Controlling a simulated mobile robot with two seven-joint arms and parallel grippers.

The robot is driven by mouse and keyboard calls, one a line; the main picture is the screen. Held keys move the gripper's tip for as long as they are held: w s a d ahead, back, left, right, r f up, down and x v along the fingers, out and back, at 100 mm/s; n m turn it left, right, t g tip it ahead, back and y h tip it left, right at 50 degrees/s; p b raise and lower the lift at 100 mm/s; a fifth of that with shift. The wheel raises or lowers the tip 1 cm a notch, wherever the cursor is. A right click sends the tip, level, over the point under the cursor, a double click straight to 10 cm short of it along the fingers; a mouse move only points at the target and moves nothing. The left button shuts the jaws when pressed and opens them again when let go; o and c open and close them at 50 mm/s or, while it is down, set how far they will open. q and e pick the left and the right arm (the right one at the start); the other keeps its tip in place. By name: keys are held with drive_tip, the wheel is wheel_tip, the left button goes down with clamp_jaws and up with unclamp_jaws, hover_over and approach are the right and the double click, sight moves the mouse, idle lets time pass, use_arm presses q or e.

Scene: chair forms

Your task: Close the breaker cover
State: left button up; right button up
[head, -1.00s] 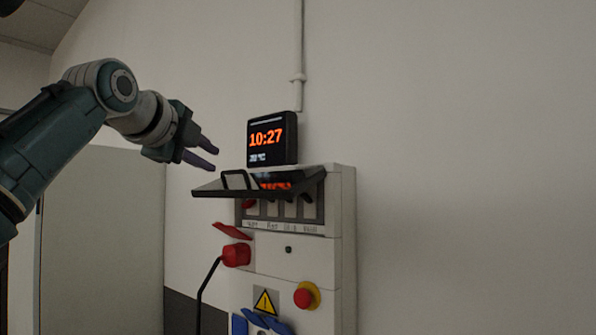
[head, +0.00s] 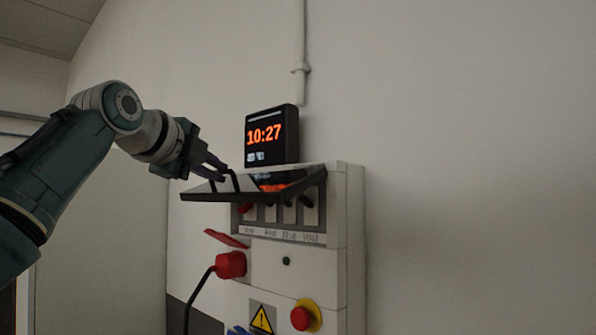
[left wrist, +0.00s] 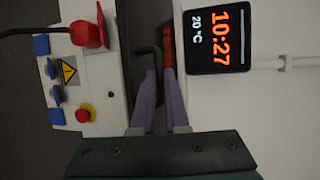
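The breaker cover (head: 295,187) is a dark, glossy flap swung up and out, close to level, above a row of breakers (head: 285,212). A black loop handle (head: 229,178) stands up near its outer left edge. My left gripper (head: 222,170) is at this handle, above the cover, with its fingers pointing right. My right gripper is not in view.
A clock display (head: 271,137) stands on top of the white breaker box (head: 354,240). Below the breakers are a red plug (head: 231,265) with a black cable, a warning sign (head: 262,318) and a red emergency button (head: 302,317). The wall to the right is bare.

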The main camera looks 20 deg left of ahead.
use_arm(q)
clamp_jaws()
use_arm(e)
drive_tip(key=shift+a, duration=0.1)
use_arm(q)
drive_tip(key=shift+f, duration=0.1)
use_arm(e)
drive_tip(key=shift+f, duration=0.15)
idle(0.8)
